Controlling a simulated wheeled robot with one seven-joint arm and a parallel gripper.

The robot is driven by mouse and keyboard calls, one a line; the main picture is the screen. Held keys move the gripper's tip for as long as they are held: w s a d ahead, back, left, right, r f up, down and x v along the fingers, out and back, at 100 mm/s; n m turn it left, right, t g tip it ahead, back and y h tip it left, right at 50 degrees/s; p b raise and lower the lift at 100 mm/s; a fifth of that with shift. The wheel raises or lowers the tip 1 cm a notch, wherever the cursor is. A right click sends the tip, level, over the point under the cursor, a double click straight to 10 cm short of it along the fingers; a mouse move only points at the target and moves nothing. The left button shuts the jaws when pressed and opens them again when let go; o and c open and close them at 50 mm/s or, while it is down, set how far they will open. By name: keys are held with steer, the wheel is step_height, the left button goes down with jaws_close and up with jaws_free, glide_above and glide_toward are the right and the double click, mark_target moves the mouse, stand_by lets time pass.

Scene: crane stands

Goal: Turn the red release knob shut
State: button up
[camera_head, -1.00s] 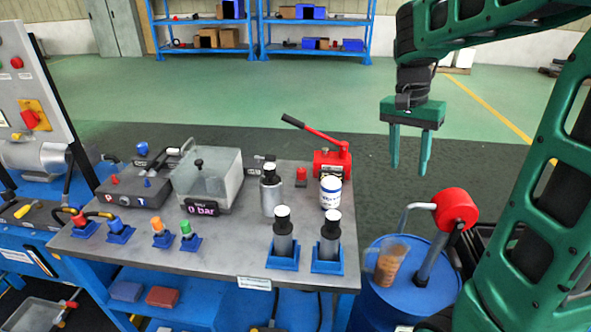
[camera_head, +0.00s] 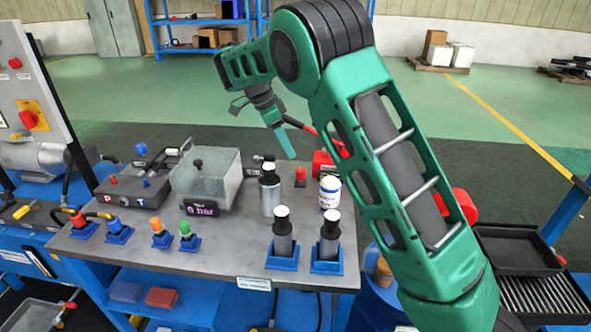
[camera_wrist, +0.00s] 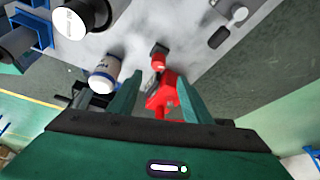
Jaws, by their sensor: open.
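The small red knob (camera_head: 300,175) stands on the grey bench top, just left of the red hand pump (camera_head: 322,165). In the wrist view the red knob (camera_wrist: 158,63) shows ahead, between the lines of my two fingers, with the red pump (camera_wrist: 164,97) nearer. My gripper (camera_head: 288,140) is above the back of the bench, left of the pump and apart from the knob. It is open and empty; both fingers of my gripper (camera_wrist: 158,95) show spread in the wrist view. My arm hides part of the pump in the head view.
A white bottle with a blue label (camera_head: 330,192) stands close by the knob. A grey cylinder with a black neck (camera_head: 270,192) is left of it. Two more cylinders stand in blue holders (camera_head: 281,262) at the front. A clear tank (camera_head: 206,178) is further left.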

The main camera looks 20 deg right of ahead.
mark_target(299, 169)
steer(key=x, duration=1)
